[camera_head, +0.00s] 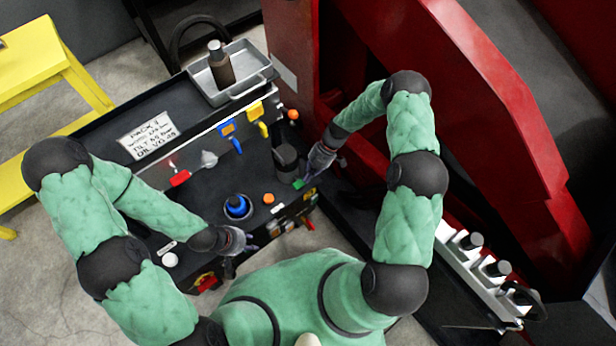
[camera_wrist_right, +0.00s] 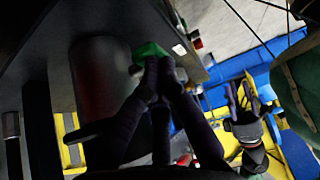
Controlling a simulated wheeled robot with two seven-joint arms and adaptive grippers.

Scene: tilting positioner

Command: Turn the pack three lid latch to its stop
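A small green piece (camera_head: 298,184), which may be the lid latch, sits at the right side of the black work panel, beside a dark cylinder (camera_head: 286,158). My right gripper (camera_head: 304,179) is at this green piece. In the right wrist view its fingertips (camera_wrist_right: 159,63) are drawn close together right at the green piece (camera_wrist_right: 151,49). I cannot tell whether they pinch it or only touch it. My left gripper (camera_head: 250,243) hovers near the panel's front edge. It also shows in the right wrist view (camera_wrist_right: 242,92), with its fingers apart and empty.
A metal tray (camera_head: 262,75) with a bottle (camera_head: 220,66) stands behind. A red machine frame (camera_head: 500,110) bounds the right.

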